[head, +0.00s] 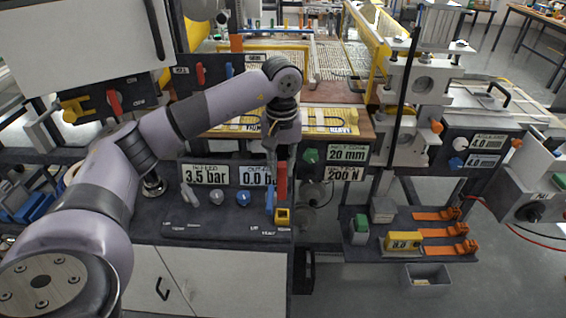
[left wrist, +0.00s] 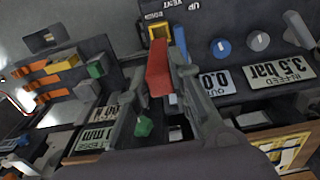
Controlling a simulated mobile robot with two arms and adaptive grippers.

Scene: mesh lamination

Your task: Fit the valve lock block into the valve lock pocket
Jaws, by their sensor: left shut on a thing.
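My left gripper (head: 279,160) reaches in from the left and points down over the dark valve panel. It is shut on a red block (head: 282,183), which I take to be the valve lock block. The block hangs upright above the yellow-rimmed square pocket (head: 284,216) near the panel's right front corner, apparently apart from it. In the left wrist view the gripper (left wrist: 172,75) holds the red block (left wrist: 158,68), with the yellow pocket (left wrist: 158,31) just beyond its end. The gap between block and pocket is hard to judge. My right gripper is not in view.
A blue lever (head: 270,199) stands close left of the pocket. Knobs (head: 243,198) and a pressure display (head: 205,174) are further left. A green knob (head: 311,156) is on the right. A lower shelf (head: 360,250) holds orange clips and a yellow block (head: 403,241).

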